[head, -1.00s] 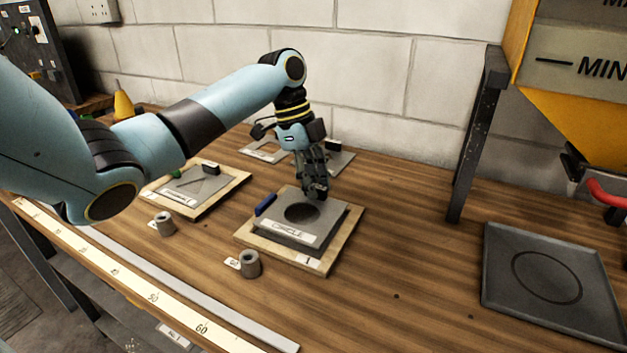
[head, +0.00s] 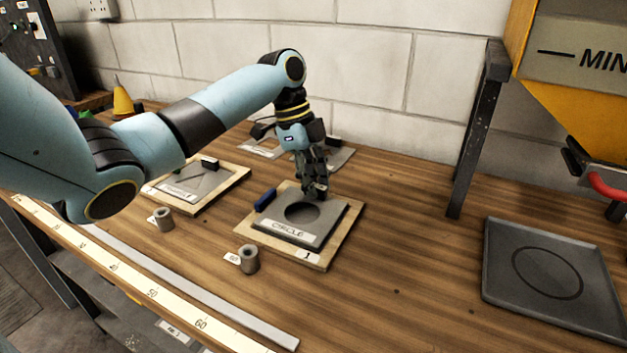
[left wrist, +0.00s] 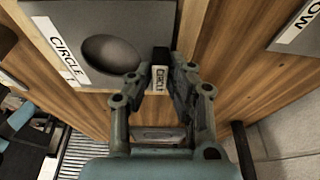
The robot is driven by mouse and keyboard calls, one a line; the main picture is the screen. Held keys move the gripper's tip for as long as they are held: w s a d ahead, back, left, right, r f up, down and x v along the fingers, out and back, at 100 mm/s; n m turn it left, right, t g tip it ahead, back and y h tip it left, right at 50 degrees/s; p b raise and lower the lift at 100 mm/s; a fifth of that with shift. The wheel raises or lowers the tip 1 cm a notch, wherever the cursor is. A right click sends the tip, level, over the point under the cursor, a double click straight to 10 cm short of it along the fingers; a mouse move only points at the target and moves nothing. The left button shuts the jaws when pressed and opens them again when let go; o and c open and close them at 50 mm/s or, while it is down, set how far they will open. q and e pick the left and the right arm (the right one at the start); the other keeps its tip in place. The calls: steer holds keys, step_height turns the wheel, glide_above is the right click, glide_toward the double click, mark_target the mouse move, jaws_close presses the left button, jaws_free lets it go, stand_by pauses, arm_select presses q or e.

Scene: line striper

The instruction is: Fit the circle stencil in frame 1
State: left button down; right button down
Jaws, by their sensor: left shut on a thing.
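The circle stencil (head: 325,215) is a grey plate with a round hole and a CIRCLE label. It lies flat over wooden frame 1 (head: 316,263), with the frame's pale border showing around it; I cannot tell if it is fully down inside. It also shows in the left wrist view (left wrist: 145,25). My left gripper (head: 317,190) points down at the stencil's far edge. The fingers partly hide the tab. My right gripper is not in view.
A blue block (head: 265,199) sits at the frame's left edge. Another stencil on a wooden frame (head: 236,180) lies left, more plates behind. Two grey cylinders (head: 249,259) (head: 164,219) stand in front. A dark tray (head: 500,290) lies right; the bench between is clear.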

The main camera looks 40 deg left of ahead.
arm_select(q)
steer(key=shift+f, duration=0.5)
steer(key=shift+r, duration=0.1)
stand_by(0.6)
steer(key=shift+f, duration=0.2)
stand_by(0.7)
steer(key=c, duration=1.2)
jaws_free()
steer(key=shift+o, duration=0.3)
steer(key=p+v, duration=0.7)
steer(key=v, duration=0.1)
steer(key=shift+p, duration=0.35)
